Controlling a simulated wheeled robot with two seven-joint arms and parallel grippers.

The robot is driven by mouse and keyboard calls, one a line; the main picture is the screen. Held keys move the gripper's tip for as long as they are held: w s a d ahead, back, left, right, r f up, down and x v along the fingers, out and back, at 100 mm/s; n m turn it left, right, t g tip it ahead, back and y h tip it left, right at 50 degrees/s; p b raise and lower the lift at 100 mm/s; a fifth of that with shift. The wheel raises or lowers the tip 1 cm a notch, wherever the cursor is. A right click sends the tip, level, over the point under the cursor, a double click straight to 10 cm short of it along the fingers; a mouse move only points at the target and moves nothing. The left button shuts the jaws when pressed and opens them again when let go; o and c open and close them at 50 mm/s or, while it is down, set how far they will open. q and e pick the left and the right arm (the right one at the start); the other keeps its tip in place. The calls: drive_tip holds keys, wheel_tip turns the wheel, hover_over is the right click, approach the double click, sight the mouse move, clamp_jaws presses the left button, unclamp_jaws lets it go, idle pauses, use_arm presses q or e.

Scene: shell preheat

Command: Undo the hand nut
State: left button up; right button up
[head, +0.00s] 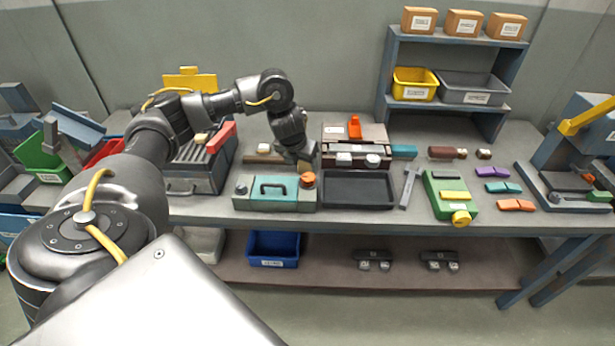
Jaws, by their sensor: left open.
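My left arm reaches in from the left over the bench. My left gripper (305,168) is open and points down, just above and behind an orange round knob (308,180). The knob looks like a hand nut and sits at the right end of a grey fixture with a teal cover (286,189) and a dark handle. I cannot tell whether the fingers touch the knob. A yellow round knob (461,218) sits on the front of a green fixture (447,198) farther right. My right gripper is not in view.
A black tray (357,206) lies right of the teal fixture, with a grey wrench (409,187) beside it. A device with an orange lever (354,127) stands behind the tray. Coloured blocks lie farther right. A shelf (448,42) holds bins and boxes.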

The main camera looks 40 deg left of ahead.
sight(308, 177)
use_arm(q)
drive_tip(key=b+x, duration=0.2)
drive_tip(key=x, duration=0.6)
drive_tip(key=shift+w+f, duration=0.1)
drive_tip(key=shift+f, duration=0.25)
drive_tip(key=shift+w+a+f, duration=0.1)
drive_tip(key=shift+w+f, duration=0.2)
drive_tip(key=shift+f, duration=0.35)
drive_tip(key=c, duration=1)
